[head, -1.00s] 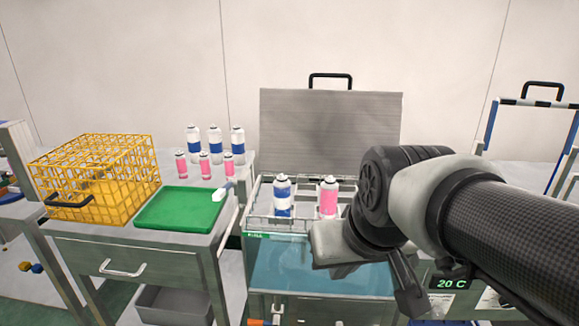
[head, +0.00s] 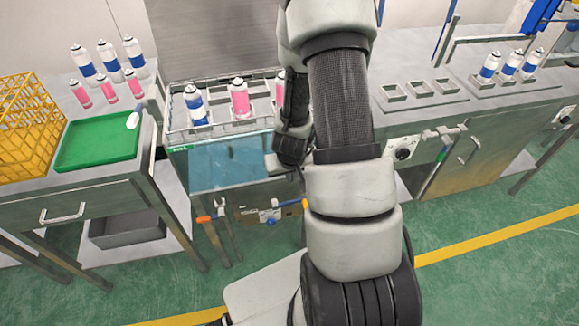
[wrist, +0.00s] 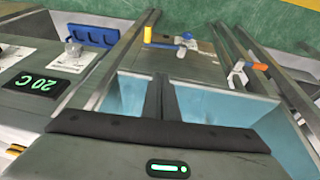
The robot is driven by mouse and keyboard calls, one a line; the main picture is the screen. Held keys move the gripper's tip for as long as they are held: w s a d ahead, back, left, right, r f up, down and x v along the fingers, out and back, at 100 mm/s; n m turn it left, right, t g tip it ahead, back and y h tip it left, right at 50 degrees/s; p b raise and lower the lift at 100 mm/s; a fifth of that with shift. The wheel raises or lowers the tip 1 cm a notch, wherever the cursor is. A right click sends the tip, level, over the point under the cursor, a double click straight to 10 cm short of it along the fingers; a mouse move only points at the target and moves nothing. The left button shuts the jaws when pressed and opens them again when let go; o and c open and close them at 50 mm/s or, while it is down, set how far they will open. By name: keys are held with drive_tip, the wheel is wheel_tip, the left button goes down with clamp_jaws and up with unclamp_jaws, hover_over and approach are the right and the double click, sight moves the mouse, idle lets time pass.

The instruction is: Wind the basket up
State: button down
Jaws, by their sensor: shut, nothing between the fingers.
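The wire basket (head: 216,122) stands at the back of the water bath, with one blue-and-white can (head: 195,105) and pink cans (head: 240,98) upright in it. Clear blue water (head: 222,172) shows in front of it, and also in the wrist view (wrist: 215,105). My gripper (wrist: 161,77) is shut and empty above the bath in the wrist view. My arm hides its fingers and the bath's right end in the head view.
A blue valve (head: 268,215) is on the bath front. A green tray (head: 98,140) and yellow crate (head: 25,125) are on the left table. Cans (head: 509,64) stand on the right bench. A 20 C display (wrist: 38,83) is left in the wrist view. Green floor lies in front.

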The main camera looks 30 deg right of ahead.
drive_tip(key=d+f, duration=0.2)
drive_tip(key=f, duration=0.6)
drive_tip(key=d+f+b, duration=0.1)
drive_tip(key=d+f, duration=0.2)
drive_tip(key=f, duration=0.5)
drive_tip(key=shift+f+h+b, duration=0.3)
drive_tip(key=shift+f, duration=0.05)
drive_tip(key=shift+s, duration=0.1)
drive_tip(key=shift+d+f+b, duration=0.25)
drive_tip(key=shift+f+b, duration=0.4)
drive_tip(key=shift+b, duration=0.35)
drive_tip(key=shift+s+d+f+b, duration=0.1)
drive_tip(key=shift+d+f+b, duration=0.05)
drive_tip(key=shift+b, duration=0.25)
